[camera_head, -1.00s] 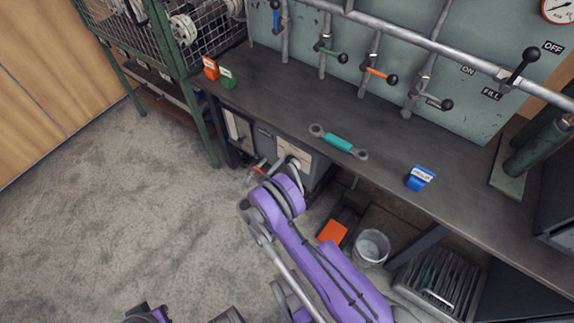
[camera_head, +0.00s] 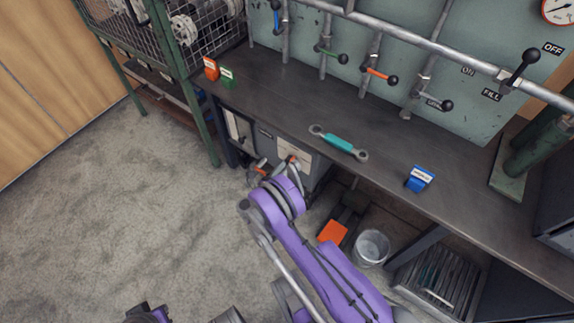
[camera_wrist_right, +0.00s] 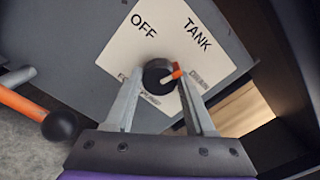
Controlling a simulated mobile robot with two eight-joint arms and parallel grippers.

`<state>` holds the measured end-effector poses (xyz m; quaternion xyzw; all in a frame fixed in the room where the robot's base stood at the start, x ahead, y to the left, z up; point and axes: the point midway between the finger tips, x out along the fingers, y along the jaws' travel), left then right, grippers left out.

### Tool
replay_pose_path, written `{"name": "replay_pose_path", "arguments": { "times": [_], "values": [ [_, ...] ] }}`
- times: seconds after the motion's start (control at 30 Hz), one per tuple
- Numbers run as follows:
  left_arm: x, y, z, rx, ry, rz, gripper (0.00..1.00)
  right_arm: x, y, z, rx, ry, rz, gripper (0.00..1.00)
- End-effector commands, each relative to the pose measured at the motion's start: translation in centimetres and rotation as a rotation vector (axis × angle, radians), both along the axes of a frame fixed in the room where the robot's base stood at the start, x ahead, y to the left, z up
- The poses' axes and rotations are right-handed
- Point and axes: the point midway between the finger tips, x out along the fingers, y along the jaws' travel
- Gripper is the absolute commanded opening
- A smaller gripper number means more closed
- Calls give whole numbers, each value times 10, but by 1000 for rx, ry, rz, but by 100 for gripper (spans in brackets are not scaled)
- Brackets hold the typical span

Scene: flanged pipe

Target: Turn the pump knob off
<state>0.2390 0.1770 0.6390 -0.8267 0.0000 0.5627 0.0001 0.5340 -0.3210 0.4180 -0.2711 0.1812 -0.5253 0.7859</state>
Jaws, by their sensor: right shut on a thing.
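The pump knob (camera_wrist_right: 157,78) is a round dark knob with an orange-tipped pointer, on a white label plate (camera_wrist_right: 125,50) in the right wrist view. The orange tip is on its right side, below the word TANK; OFF is at the upper left. My right gripper (camera_wrist_right: 163,80) has a finger on each side of the knob and is shut on it. In the head view my right gripper (camera_head: 290,164) is at the grey box (camera_head: 311,164) under the bench; the knob is mostly hidden there. My left gripper is not clearly in view.
A bucket (camera_head: 372,247) and an orange pedal (camera_head: 333,232) are right of my arm. An orange lever (camera_wrist_right: 22,103) with a black ball is near the gripper.

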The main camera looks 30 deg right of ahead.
Motion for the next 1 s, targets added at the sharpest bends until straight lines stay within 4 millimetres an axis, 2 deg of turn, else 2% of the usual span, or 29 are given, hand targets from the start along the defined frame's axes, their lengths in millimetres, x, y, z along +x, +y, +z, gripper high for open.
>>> {"name": "replay_pose_path", "arguments": {
  "times": [1.0],
  "values": [
    [0, 0, 1, 0, 0, 0, 0, 1, 1, -3, -366, 886, 1, 0]
  ]
}}
